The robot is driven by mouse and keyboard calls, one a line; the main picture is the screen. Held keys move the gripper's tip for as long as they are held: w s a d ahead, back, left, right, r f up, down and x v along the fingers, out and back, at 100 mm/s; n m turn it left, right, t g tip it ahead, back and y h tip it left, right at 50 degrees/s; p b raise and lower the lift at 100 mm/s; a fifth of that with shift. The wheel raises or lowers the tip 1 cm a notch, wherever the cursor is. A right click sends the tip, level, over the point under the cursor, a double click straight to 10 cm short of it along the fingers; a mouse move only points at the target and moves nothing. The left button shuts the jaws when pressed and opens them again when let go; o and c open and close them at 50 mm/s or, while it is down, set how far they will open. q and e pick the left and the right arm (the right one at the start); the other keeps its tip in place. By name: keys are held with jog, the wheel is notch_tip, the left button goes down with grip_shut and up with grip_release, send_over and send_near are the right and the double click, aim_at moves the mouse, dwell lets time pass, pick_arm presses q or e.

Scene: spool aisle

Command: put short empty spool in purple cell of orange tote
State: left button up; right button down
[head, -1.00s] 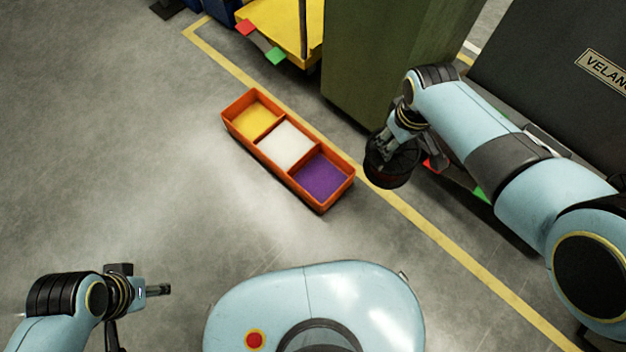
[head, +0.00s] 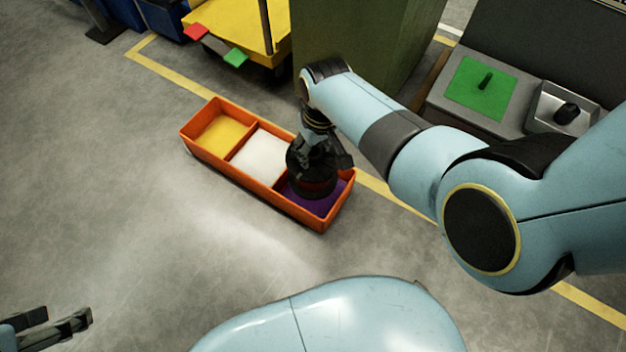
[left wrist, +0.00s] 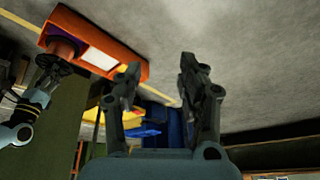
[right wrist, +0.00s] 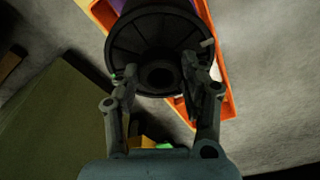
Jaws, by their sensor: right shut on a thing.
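The orange tote (head: 335,219) lies on the floor with a yellow cell (head: 222,135), a white cell (head: 262,157) and a purple cell (head: 318,207). A black spool (head: 312,188) is over the purple cell, partly hiding it. I cannot tell whether it touches the cell floor. My right gripper (head: 316,155) is shut on the spool. In the right wrist view, the spool (right wrist: 157,40) sits between the fingers with its round flange and dark centre hole showing. My left gripper (head: 80,322) is open and empty, low at the left; its spread fingers show in the left wrist view (left wrist: 160,80).
A green cabinet (head: 350,50) stands behind the tote. A yellow cart (head: 235,25) with red and green tabs is at the back left. A grey bench with a green pad (head: 478,95) is at the right. The floor left of the tote is clear.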

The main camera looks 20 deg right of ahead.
notch_tip(320, 180, down, 3)
jog(key=shift+s+r+b, duration=0.1)
jog(key=shift+b, duration=0.55)
jog(key=shift+f, duration=0.3)
pick_arm(q)
notch_tip(320, 180, down, 6)
jog(key=w+t+b, duration=0.1)
jog(key=t, duration=0.3)
jog(key=shift+w, duration=0.35)
pick_arm(e)
jog(key=shift+f, duration=0.4)
jog(key=shift+f+b, duration=0.85)
jog(key=shift+b, duration=0.05)
notch_tip(320, 180, down, 2)
jog(key=shift+b, duration=1)
pick_arm(q)
jog(key=shift+w+d+r+m+t+h, duration=0.2)
jog(key=shift+w+r+t, duration=0.4)
jog(key=shift+t, duration=0.5)
jog(key=shift+w+d+r+m+t+h, duration=0.15)
jog(key=shift+w+r+t, duration=0.4)
jog(key=shift+t, duration=0.55)
jog(key=shift+w+d+r+m+t+h, duration=0.2)
jog(key=shift+w+r+t, duration=0.4)
jog(key=shift+t, duration=0.5)
jog(key=shift+r, duration=0.25)
pick_arm(e)
jog(key=c, duration=0.7)
grip_release()
jog(key=shift+f, duration=0.1)
